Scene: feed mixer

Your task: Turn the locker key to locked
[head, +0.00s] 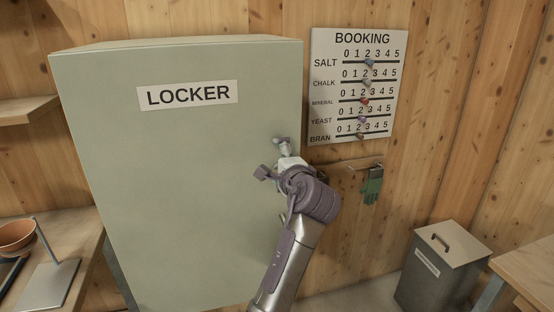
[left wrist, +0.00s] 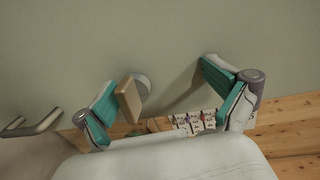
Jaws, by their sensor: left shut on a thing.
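The pale green locker (head: 170,180) stands closed, with a LOCKER label on its door. My left gripper (head: 273,157) is at the right side of the door. In the left wrist view, the tan, flat key (left wrist: 130,99) stands out from a round grey lock (left wrist: 143,84) between the fingers. Its bow lies against the left finger pad. The right finger looks apart from it, though the jaws are shut on the key. The key is hidden or too small to tell in the head view. I cannot read a locked mark. My right gripper is not in view.
A metal door handle (left wrist: 35,123) is left of the fingers in the left wrist view. The booking board (head: 358,85) and a green glove (head: 372,187) on a rail are right of the locker. A grey bin (head: 440,268) stands at lower right.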

